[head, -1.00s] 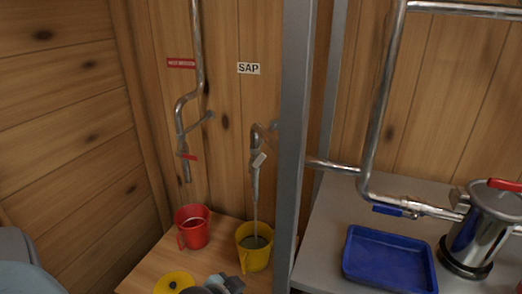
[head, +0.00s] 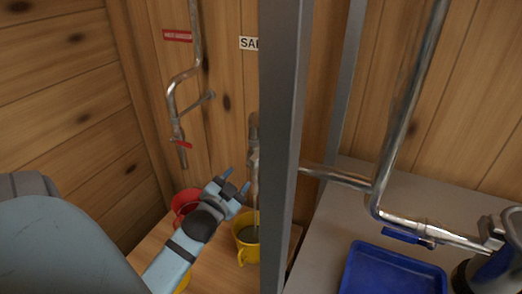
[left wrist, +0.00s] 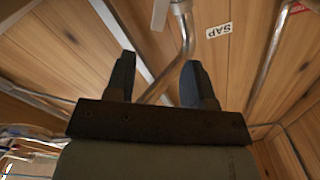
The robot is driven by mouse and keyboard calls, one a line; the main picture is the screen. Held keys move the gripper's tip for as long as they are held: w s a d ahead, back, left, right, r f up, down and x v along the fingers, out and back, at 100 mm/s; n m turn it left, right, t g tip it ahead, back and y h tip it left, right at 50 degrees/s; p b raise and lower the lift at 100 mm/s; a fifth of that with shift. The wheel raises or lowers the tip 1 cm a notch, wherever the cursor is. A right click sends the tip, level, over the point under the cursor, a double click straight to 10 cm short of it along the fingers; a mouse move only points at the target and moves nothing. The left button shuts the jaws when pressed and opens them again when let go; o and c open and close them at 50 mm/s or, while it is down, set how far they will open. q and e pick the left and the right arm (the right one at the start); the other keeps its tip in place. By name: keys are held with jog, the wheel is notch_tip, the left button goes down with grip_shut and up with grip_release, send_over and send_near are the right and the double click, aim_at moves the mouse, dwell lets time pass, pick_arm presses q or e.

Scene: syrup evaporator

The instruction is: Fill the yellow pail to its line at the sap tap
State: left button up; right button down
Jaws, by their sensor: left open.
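The yellow pail (head: 241,253) stands upright on the wooden table under the sap tap (head: 253,150), with dark liquid in it. A thin stream appears to run from the tap into the pail. I cannot make out the fill line. The grey post hides part of the tap and the pail's right side. My left gripper (head: 237,180) is open and empty, above and left of the pail, close to the tap's lower part. In the left wrist view its two fingers (left wrist: 157,75) stand apart below the tap pipe (left wrist: 186,35) and the upside-down SAP sign (left wrist: 218,30).
A red pail (head: 181,204) stands behind my left arm, below a second pipe with a red handle (head: 183,144). The grey post (head: 283,150) rises right of the tap. A blue tray (head: 393,273) and a metal pot (head: 488,272) are on the grey counter.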

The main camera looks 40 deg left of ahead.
aim_at(257, 155)
pick_arm(q)
jog(key=x, duration=1.2)
jog(key=shift+w, duration=0.4)
grip_shut()
